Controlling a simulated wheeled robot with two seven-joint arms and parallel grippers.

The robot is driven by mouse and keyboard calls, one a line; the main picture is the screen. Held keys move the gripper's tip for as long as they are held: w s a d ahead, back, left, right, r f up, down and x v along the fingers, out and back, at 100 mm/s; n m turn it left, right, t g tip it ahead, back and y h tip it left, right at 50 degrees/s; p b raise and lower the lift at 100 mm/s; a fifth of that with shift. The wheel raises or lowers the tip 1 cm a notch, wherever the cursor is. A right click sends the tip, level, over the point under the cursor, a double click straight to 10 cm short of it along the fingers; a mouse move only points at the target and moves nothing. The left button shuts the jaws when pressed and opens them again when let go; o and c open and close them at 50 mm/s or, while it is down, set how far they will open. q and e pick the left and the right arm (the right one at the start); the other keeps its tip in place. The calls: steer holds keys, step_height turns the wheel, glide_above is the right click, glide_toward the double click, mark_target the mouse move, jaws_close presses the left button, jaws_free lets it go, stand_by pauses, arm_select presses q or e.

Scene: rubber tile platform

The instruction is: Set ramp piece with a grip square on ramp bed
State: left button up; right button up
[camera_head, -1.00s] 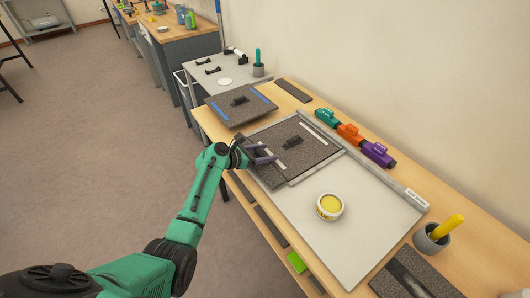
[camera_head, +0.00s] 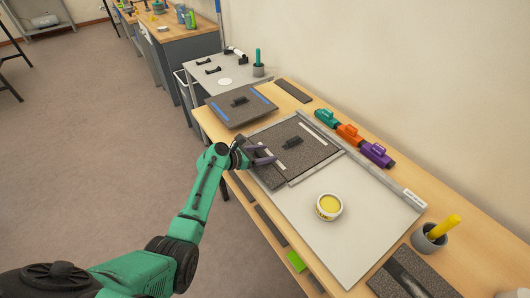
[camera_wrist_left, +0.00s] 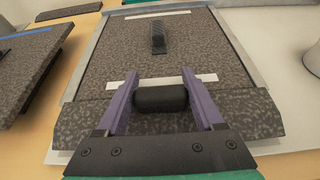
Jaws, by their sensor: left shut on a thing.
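My left gripper (camera_head: 264,156) has purple fingers shut on the black grip (camera_wrist_left: 160,98) of the ramp piece. The ramp piece is a dark speckled strip (camera_wrist_left: 248,117), also visible in the head view (camera_head: 269,177), partly behind the fingers. It lies along the near edge of a larger speckled tile (camera_wrist_left: 120,55) that has its own black handle and white strips. In the wrist view its ends reach past the tile's sides. Whether it touches the tile or bed is unclear. The ramp bed (camera_head: 360,220) is a pale board with raised metal edges. My right gripper is out of view.
A yellow-filled tub (camera_head: 329,207) stands on the bare part of the bed. Teal, orange and purple (camera_head: 376,154) handled tools line the wall side. Another speckled tile (camera_head: 230,111) with blue strips lies beyond. A grey cup (camera_head: 430,239) stands at the right.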

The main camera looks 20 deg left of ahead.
arm_select(q)
steer(key=shift+f+b, duration=0.5)
steer(key=shift+f, duration=0.1)
steer(key=o, duration=1.5)
steer(key=shift+o, duration=0.2)
steer(key=shift+s+f, duration=0.1)
steer(key=shift+s, duration=0.1)
steer(key=p+v, duration=0.1)
steer(key=v, duration=1.3)
steer(key=shift+a+r, duration=0.25)
steer(key=shift+a, duration=0.05)
steer(key=shift+s+f, duration=0.1)
